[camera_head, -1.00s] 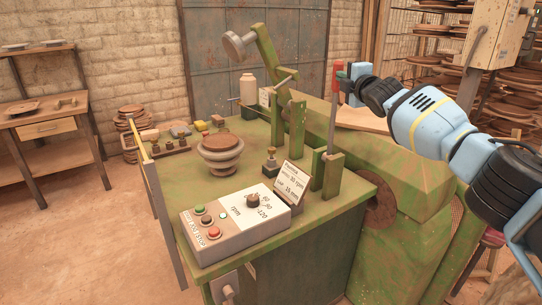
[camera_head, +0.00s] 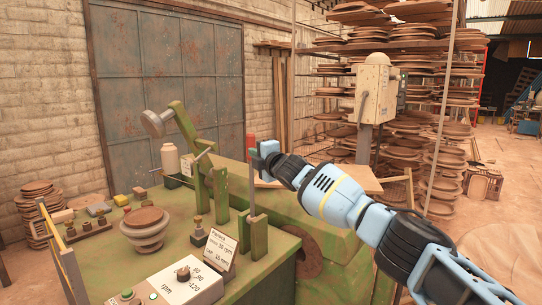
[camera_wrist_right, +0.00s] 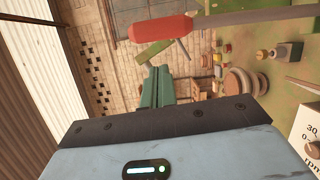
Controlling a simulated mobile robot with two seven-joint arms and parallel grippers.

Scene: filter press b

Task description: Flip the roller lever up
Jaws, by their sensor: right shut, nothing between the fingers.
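The roller lever (camera_head: 251,190) is a thin metal bar with a red grip at its top, standing nearly upright on the green machine. The red grip (camera_wrist_right: 160,28) also crosses the top of the right wrist view. My right gripper (camera_head: 260,158) is beside the red grip, on its right, with its fingers shut and empty. The shut fingers (camera_wrist_right: 157,88) show in the right wrist view, apart from the grip in that picture. Whether the gripper touches the lever is unclear in the head view. The roller (camera_head: 153,123) sits at the end of a raised green arm. My left gripper is not in view.
A control box (camera_head: 180,285) and a sign card (camera_head: 219,249) stand at the front of the machine top. A stacked clay piece (camera_head: 146,236) is at left. A white bottle (camera_head: 170,158) stands behind. Racks of round plates (camera_head: 413,130) fill the back right.

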